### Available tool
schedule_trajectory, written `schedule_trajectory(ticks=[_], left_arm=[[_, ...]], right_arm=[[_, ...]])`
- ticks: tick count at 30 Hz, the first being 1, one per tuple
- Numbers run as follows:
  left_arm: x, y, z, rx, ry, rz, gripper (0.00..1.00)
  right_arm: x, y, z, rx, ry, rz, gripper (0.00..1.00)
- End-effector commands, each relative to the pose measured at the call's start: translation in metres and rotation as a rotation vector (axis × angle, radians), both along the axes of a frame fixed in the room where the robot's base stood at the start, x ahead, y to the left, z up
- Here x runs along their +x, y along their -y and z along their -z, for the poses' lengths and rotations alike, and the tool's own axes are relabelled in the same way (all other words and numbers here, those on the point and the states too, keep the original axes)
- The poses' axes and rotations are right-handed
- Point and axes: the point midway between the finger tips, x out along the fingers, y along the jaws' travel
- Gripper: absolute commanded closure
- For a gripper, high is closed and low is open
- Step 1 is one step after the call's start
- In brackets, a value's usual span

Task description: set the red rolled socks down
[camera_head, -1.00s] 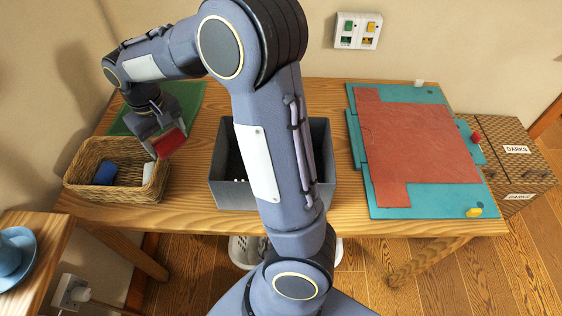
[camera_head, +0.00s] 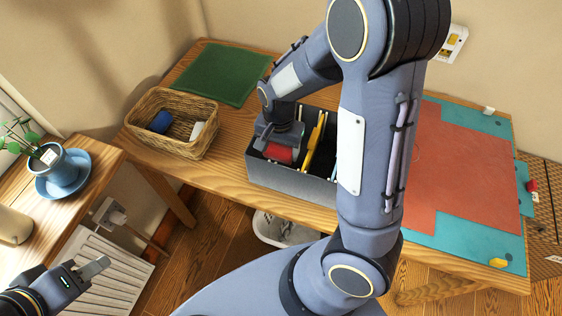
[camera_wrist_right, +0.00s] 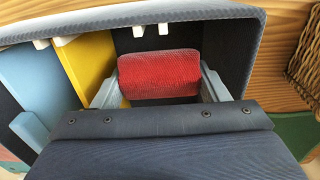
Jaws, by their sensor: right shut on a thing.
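The red rolled socks (camera_head: 279,153) are between the fingers of my right gripper (camera_head: 281,146), inside the left part of the grey bin (camera_head: 290,183). In the right wrist view the socks (camera_wrist_right: 159,74) lie crosswise between the two fingers, near the bin wall (camera_wrist_right: 215,14). The bin has upright dividers, a yellow one (camera_wrist_right: 88,64) and a light blue one (camera_wrist_right: 40,82). Whether the socks touch the bin floor cannot be told. My left gripper (camera_head: 97,267) is at the lower left, away from the table; its opening cannot be told.
A wicker basket (camera_head: 140,143) with a blue item (camera_head: 160,122) and a white item (camera_head: 196,131) stands left of the bin. A green mat (camera_head: 222,73) lies behind. A teal and red board (camera_head: 465,235) lies at right. A potted plant (camera_head: 62,171) stands at left.

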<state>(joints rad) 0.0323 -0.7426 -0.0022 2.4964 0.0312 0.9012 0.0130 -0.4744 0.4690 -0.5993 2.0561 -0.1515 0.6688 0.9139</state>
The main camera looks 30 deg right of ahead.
Motion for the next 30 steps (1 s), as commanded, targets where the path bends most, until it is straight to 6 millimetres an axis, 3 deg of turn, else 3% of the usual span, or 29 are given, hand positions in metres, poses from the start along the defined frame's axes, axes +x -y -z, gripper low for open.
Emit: schedule_trajectory(ticks=[3, 8, 15, 28, 29, 30], left_arm=[[0.000, 0.000, 0.003, 0.000, 0.000, 0.000, 0.64], [0.000, 0.000, 0.003, 0.000, 0.000, 0.000, 0.64], [0.000, 0.000, 0.006, 0.000, 0.000, 0.000, 0.64], [0.000, 0.000, 0.010, 0.000, 0.000, 0.000, 0.64], [0.000, 0.000, 0.010, 0.000, 0.000, 0.000, 0.64], [0.000, 0.000, 0.009, 0.000, 0.000, 0.000, 0.64]], right_arm=[[-0.001, 0.001, 0.021, -0.001, -0.004, 0.001, 0.54], [0.000, 0.000, 0.033, -0.001, -0.002, -0.001, 0.54], [-0.001, 0.000, 0.065, 0.000, -0.004, -0.001, 0.54], [0.000, 0.000, 0.073, 0.001, 0.001, -0.001, 0.54], [0.000, 0.000, 0.073, 0.001, 0.001, -0.001, 0.31], [0.000, 0.000, 0.072, 0.001, 0.001, -0.001, 0.26]])
